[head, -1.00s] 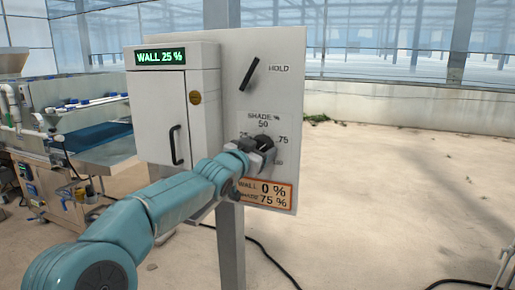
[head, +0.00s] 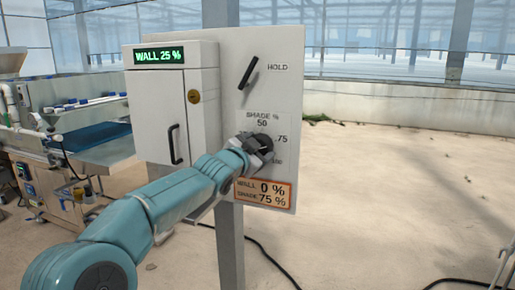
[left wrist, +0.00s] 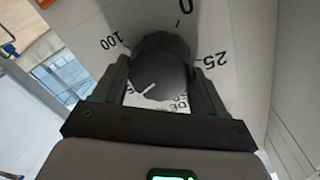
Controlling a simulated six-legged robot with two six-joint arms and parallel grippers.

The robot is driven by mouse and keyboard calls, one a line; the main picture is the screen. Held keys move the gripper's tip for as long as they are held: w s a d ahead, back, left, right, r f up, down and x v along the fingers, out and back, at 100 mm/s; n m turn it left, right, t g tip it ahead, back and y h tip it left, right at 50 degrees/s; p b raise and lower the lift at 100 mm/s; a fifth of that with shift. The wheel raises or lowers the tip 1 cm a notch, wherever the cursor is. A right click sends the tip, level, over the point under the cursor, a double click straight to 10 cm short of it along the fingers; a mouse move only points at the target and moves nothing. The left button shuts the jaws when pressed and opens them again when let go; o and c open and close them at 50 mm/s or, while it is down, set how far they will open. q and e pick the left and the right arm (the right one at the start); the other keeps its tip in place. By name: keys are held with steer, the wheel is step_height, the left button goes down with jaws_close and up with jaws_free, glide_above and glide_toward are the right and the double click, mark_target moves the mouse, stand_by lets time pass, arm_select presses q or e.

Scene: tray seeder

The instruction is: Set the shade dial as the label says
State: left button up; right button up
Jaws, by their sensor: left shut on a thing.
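The dark round shade dial (head: 266,145) is on the grey panel, below "SHADE %" and "50". My left gripper (head: 256,147) is shut on it from the front. In the left wrist view its fingers stand on both sides of the dial (left wrist: 162,55). The orange-framed label (head: 264,193) reads wall 0 %, shade 75 %. My right gripper is not in view.
A white cabinet (head: 172,110) with a green "WALL 25 %" display (head: 160,56) is left of the dial. A black lever (head: 248,73) beside "HOLD" is above it. A seeder machine (head: 60,150) stands at the left. The floor at right is mostly clear.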

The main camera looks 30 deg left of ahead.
arm_select(q)
steer(key=shift+s+r, duration=0.1)
steer(key=shift+r, duration=0.3)
steer(key=o, duration=1)
steer(key=shift+a+f, duration=0.1)
steer(key=shift+f, duration=0.1)
steer(key=s+d+b, duration=0.2)
steer(key=s+b, duration=0.1)
steer(key=s, duration=1.3)
steer(key=shift+d+r+b, duration=0.25)
steer(key=shift+d+b, duration=0.05)
steer(key=shift+d, duration=0.05)
